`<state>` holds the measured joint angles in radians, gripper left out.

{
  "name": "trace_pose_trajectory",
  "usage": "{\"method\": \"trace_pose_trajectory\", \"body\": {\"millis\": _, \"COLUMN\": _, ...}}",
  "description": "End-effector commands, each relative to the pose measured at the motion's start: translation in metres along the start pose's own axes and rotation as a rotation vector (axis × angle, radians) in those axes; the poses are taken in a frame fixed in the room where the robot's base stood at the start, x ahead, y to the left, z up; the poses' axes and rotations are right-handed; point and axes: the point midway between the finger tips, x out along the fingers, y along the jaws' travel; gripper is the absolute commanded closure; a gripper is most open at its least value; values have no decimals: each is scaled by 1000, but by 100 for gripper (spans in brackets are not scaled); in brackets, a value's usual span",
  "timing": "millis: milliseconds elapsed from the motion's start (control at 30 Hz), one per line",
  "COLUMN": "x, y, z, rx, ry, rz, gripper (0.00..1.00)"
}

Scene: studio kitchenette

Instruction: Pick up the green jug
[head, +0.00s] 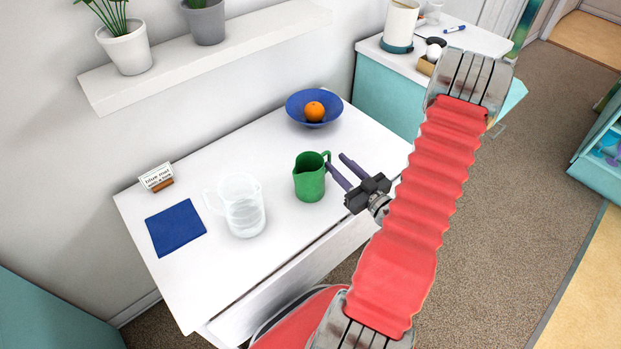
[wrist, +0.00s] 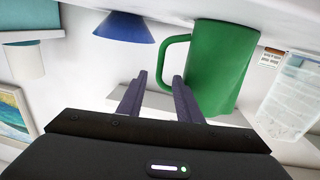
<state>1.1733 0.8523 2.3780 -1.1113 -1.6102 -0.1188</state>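The green jug (head: 309,178) stands upright on the white table (head: 270,250), its handle toward my gripper. My gripper (head: 337,167) is open, with its two dark fingers pointing at the jug from the right. In the wrist view, which looks upside down, the jug (wrist: 218,65) is large at right of centre. Its handle (wrist: 165,62) is just beyond the open fingers (wrist: 160,85).
A clear glass jug (head: 243,206) stands left of the green jug. A blue bowl (head: 294,108) with an orange (head: 314,111) is behind. A blue mat (head: 176,228) and a small sign (head: 157,177) are at the left. A shelf (head: 200,60) hangs on the wall.

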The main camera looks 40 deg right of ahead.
Motion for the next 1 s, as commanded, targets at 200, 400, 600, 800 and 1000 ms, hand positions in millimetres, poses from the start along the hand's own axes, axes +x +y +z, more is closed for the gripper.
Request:
{"method": "trace_pose_trajectory", "body": {"millis": 200, "x": 1, "y": 0, "z": 0, "rx": 0, "ry": 0, "rz": 0, "gripper": 68}}
{"method": "trace_pose_trajectory", "body": {"millis": 400, "x": 15, "y": 0, "z": 1, "rx": -2, "ry": 1, "rz": -2, "gripper": 68}}
{"method": "trace_pose_trajectory", "body": {"millis": 600, "x": 39, "y": 1, "z": 2, "rx": -2, "ry": 0, "rz": -3, "gripper": 68}}
{"method": "trace_pose_trajectory", "body": {"millis": 800, "x": 51, "y": 1, "z": 2, "rx": -1, "ry": 0, "rz": 0, "gripper": 68}}
{"method": "trace_pose_trajectory", "body": {"millis": 1000, "x": 52, "y": 2, "z": 2, "rx": 0, "ry": 0, "rz": 1, "gripper": 68}}
